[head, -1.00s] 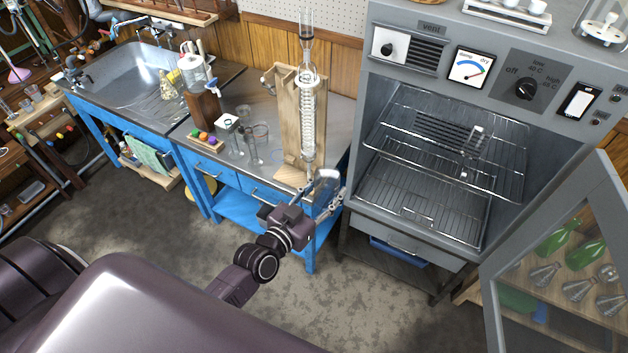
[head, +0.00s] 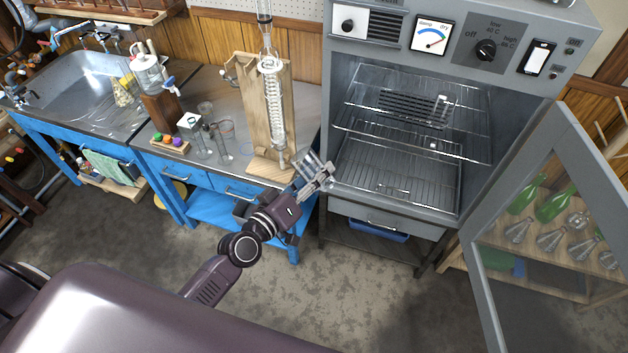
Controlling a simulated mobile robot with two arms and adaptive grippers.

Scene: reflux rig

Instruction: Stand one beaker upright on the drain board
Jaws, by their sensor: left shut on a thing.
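My left gripper (head: 318,172) is shut in front of the gap between the bench and the drying cabinet. The thing in it is too small and glassy to make out. The drain board (head: 128,122) is the ribbed metal area just right of the sink, far left of the gripper. My right gripper is not in view.
A wooden stand (head: 280,110) with a glass condenser (head: 273,95) rises close behind the gripper. The open cabinet has wire racks (head: 400,175), and its glazed door (head: 530,230) swings out at right.

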